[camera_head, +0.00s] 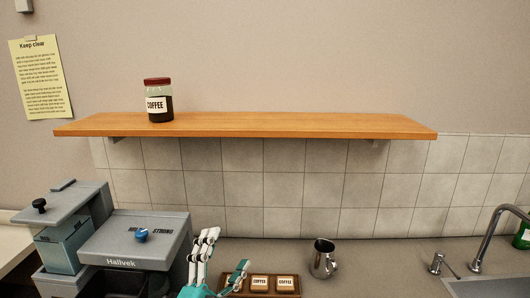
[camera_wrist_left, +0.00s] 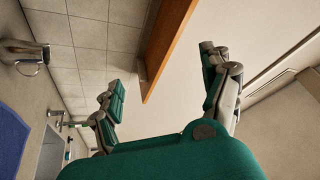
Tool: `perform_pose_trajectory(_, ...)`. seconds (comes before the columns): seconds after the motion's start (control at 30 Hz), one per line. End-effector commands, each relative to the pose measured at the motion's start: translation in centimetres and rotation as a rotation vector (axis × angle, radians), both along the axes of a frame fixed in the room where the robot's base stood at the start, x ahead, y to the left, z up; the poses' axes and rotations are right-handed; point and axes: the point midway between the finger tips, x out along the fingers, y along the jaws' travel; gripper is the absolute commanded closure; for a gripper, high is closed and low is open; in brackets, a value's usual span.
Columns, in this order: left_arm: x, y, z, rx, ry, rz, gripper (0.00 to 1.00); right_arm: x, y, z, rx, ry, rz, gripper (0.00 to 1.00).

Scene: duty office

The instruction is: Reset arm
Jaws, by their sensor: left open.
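My left gripper (camera_head: 205,257) is at the bottom of the head view, in front of the grey coffee machine's right side and left of a small wooden box. Its teal and white fingers point up. In the left wrist view the same gripper (camera_wrist_left: 165,95) has its two fingers spread wide with nothing between them. Behind the fingers in that view are the wooden shelf (camera_wrist_left: 163,45) and the wall. My right gripper shows in neither view.
The shelf (camera_head: 300,125) holds a coffee jar (camera_head: 158,103). Below are the coffee machine (camera_head: 135,245), the wooden box (camera_head: 262,293) with coffee-labelled packets, a metal pitcher (camera_head: 323,260) and, at right, a tap (camera_head: 490,235) by a sink.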

Motion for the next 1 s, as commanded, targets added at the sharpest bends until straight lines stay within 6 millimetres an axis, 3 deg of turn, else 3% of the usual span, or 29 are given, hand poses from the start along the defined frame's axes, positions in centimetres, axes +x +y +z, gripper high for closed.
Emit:
perform_pose_trajectory(0.03, -0.1, 2.2, -3.2, -0.080, 0.151, 0.065, 0.19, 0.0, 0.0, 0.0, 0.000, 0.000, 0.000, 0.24)
perform_pose_trajectory(0.17, -2.2, 7.0, -11.7, -0.258, 0.528, 0.224, 0.19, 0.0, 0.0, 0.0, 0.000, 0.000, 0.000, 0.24)
perform_pose_trajectory(0.3, -7.4, 10.3, -19.9, -0.399, 0.892, 0.373, 0.19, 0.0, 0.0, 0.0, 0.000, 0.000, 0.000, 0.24)
perform_pose_trajectory(0.4, -11.5, 11.6, -23.8, -0.464, 1.093, 0.455, 0.19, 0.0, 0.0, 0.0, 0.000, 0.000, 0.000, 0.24)
perform_pose_trajectory(0.6, -18.6, 12.7, -28.4, -0.539, 1.383, 0.572, 0.19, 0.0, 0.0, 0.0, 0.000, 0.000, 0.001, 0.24)
perform_pose_trajectory(0.83, -26.3, 13.1, -31.0, -0.589, 1.651, 0.680, 0.19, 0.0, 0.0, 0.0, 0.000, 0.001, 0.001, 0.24)
perform_pose_trajectory(1.0, -25.0, 12.9, -36.5, -0.578, 1.668, 0.686, 0.19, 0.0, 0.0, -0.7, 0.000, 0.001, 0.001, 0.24)
